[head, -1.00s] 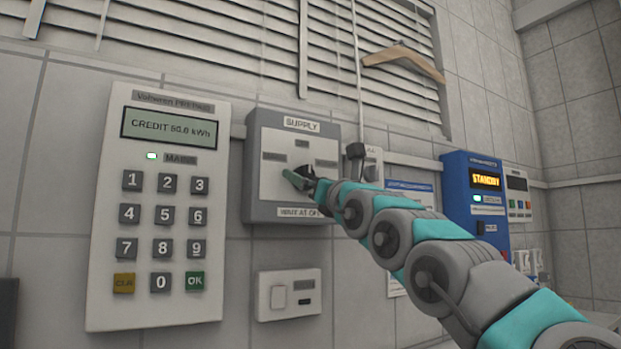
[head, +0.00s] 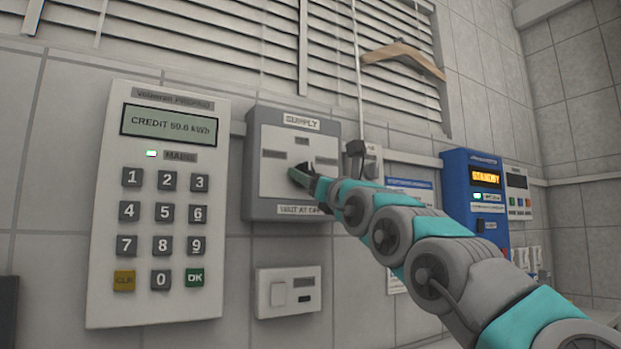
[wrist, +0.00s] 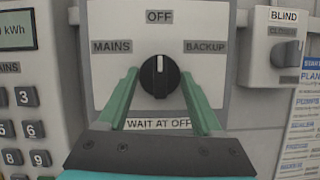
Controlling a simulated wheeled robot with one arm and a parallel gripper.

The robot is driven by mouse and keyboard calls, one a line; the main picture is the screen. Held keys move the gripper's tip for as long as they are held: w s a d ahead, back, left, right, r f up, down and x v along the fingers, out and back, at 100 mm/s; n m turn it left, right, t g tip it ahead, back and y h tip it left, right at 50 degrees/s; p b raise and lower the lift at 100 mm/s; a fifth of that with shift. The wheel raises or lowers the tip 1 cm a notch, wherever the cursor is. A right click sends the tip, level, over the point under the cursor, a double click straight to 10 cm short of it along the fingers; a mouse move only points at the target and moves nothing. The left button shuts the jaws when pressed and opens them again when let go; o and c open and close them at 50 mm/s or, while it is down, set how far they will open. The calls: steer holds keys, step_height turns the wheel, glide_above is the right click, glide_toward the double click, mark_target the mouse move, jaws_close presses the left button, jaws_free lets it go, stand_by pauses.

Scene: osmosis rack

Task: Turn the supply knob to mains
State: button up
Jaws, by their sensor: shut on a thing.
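The supply box (head: 258,211) is a grey wall unit with a pale face plate, in the middle of the head view. Its black round knob (wrist: 160,88) is in the wrist view, with its white pointer straight up at the OFF label (wrist: 159,17). The MAINS label (wrist: 111,47) is to the knob's left and BACKUP (wrist: 205,47) to its right. WAIT AT OFF is printed below. My gripper (wrist: 160,75) is shut on the knob, one green finger at each side. In the head view my gripper (head: 300,178) hides the knob.
A keypad meter (head: 158,215) showing credit 50.0 kWh is at the left, its lamp by MAINS lit green. A small white switch box (head: 288,292) is below. A blind switch (wrist: 276,55) sits close at the right. A blue unit (head: 458,190) reads STANDBY.

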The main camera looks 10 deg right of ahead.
steer(key=shift+n+y+p, duration=0.35)
steer(key=shift+n+y, duration=0.05)
steer(key=shift+n, duration=0.3)
steer(key=shift+w+d+r+n+g+y+p, duration=0.1)
steer(key=shift+n+g+y, duration=0.75)
steer(key=shift+n, duration=1.6)
steer(key=shift+s+d+n+g+y+p, duration=0.15)
steer(key=shift+n+g+y, duration=0.7)
steer(key=shift+n, duration=1.55)
steer(key=shift+w+d+r+n+g+y+p, duration=0.15)
steer(key=shift+n+g+y, duration=0.65)
steer(key=shift+n, duration=1.65)
steer(key=shift+a+f+n, duration=0.1)
steer(key=shift+n, duration=0.2)
steer(key=o, duration=1.4)
steer(key=shift+c, duration=0.2)
